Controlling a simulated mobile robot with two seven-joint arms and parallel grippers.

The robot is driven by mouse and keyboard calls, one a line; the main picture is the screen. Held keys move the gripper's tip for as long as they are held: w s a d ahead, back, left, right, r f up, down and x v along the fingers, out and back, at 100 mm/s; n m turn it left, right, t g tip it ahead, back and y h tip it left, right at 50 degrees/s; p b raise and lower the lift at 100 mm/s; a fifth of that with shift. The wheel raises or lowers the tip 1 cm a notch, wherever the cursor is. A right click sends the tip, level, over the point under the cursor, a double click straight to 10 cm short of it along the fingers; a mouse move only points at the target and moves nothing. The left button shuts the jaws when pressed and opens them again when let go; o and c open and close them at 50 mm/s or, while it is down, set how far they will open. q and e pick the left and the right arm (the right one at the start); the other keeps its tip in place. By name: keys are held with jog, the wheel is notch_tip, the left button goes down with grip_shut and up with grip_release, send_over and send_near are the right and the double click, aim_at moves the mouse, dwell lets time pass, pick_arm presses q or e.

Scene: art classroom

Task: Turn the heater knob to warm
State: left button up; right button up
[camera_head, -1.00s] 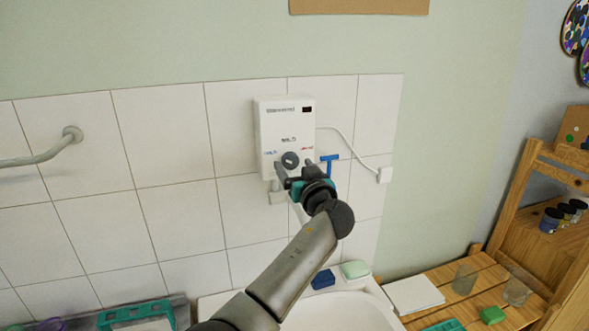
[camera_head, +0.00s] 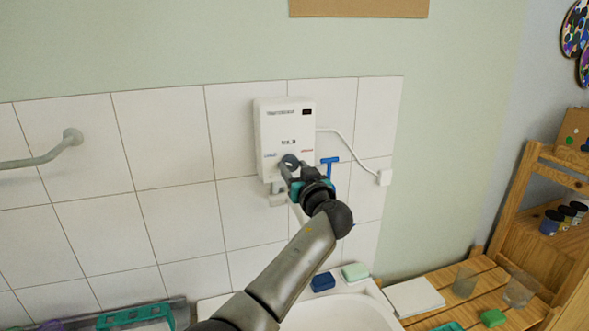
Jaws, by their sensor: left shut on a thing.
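The white heater (camera_head: 272,130) is mounted on the tiled wall above the sink. Its round dark grey knob (camera_head: 289,159) is low on the front, between a blue mark on the left and a red mark on the right, with a dark label above it. My left gripper (camera_head: 292,166) reaches up from below and is shut on the knob, its fingers hiding part of it. The knob's pointer cannot be made out. My right gripper is not in view.
A blue T-shaped thing (camera_head: 329,165) is right of the heater. A wooden slatted table (camera_head: 455,305) holds glasses at right.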

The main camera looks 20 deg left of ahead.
pick_arm(q)
grip_shut()
